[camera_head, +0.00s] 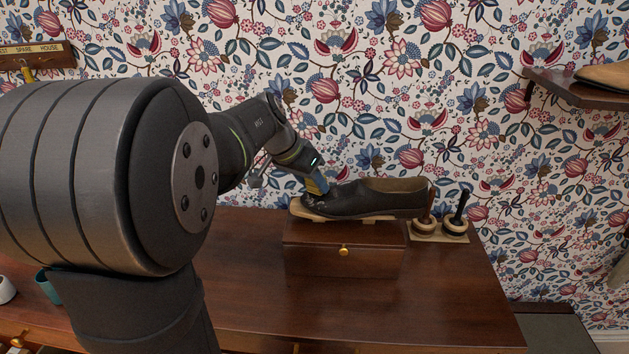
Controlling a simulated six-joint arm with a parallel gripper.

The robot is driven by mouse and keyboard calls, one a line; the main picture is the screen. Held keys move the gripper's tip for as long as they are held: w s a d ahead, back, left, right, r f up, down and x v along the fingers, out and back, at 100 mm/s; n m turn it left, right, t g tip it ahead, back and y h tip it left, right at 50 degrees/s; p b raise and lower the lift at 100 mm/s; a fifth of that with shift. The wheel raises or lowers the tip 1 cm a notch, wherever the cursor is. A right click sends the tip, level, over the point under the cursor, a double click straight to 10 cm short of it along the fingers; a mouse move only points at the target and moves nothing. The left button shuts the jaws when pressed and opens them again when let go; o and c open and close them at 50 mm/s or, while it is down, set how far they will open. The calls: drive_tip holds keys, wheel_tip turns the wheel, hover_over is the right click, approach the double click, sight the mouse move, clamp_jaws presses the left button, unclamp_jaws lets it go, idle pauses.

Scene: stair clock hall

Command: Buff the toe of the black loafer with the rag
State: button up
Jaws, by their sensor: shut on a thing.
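The black loafer (372,199) lies on a tan wooden rest on top of a brown wooden box (342,262), its toe pointing left and its opening up to the right. My gripper (317,187) is tilted down over the toe from the upper left. It is shut on a small mustard-coloured piece, which looks like the rag (321,184). The rag is at the top of the toe and seems to touch it, though contact is hard to tell at this size. My arm hides part of the gripper's far side.
The box has a brass knob (344,251). A shelf (580,88) with a tan shoe (604,75) is at upper right. The brown tabletop (445,285) right of the box is clear.

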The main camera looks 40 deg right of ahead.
drive_tip(key=shift+w+a+f, duration=0.3)
drive_tip(key=shift+w+a, duration=0.3)
drive_tip(key=r, duration=0.5)
drive_tip(key=shift+w+a, duration=0.35)
drive_tip(key=shift+w+f, duration=0.1)
